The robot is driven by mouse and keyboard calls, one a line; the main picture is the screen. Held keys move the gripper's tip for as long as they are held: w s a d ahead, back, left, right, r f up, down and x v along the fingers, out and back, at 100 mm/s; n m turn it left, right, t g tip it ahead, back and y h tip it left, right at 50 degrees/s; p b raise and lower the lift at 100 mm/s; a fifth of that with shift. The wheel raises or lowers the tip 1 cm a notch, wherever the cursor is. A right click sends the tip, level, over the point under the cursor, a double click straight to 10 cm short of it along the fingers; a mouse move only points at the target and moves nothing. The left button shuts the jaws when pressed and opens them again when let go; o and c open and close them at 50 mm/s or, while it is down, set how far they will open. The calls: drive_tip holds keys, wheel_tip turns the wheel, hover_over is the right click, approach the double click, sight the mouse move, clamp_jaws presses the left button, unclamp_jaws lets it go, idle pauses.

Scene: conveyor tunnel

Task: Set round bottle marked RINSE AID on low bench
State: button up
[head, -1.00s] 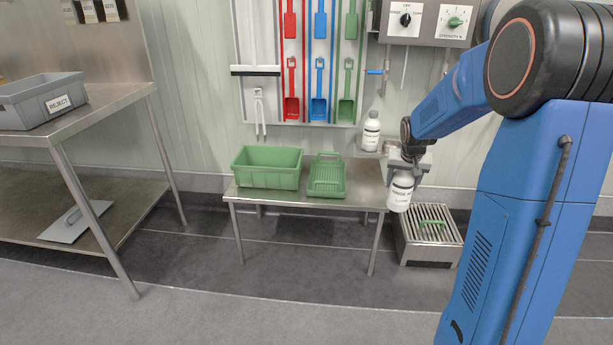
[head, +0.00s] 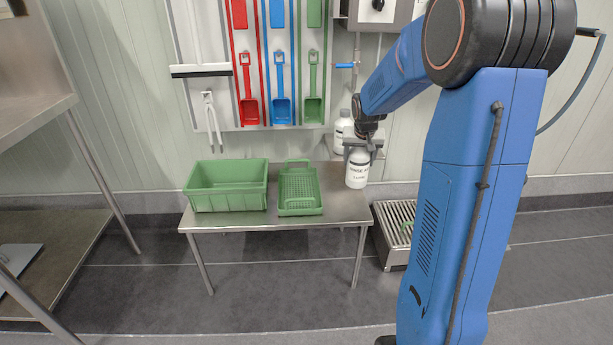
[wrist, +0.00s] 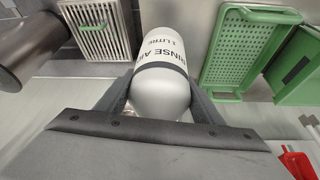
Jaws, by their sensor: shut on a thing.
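The white round bottle marked RINSE AID (head: 357,171) is at the right end of the low steel bench (head: 340,207) in the head view. My gripper (head: 363,146) is shut on its upper part from above. In the wrist view the bottle (wrist: 160,65) lies between my two fingers (wrist: 160,95), its label reading RINSE AID, 1 LITRE. The bottle looks upright. Its base is at or just above the bench top; I cannot tell whether it touches.
A green crate (head: 227,199) and a green perforated tray (head: 299,198) stand on the bench left of the bottle. A second white bottle (head: 341,130) is behind my gripper. A grated floor drain box (head: 390,241) stands right of the bench. Scoops hang on the wall above.

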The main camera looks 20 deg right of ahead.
sight(356, 182)
drive_tip(key=shift+f, duration=4.95)
drive_tip(key=o, duration=1.5)
drive_tip(key=shift+f, duration=0.15)
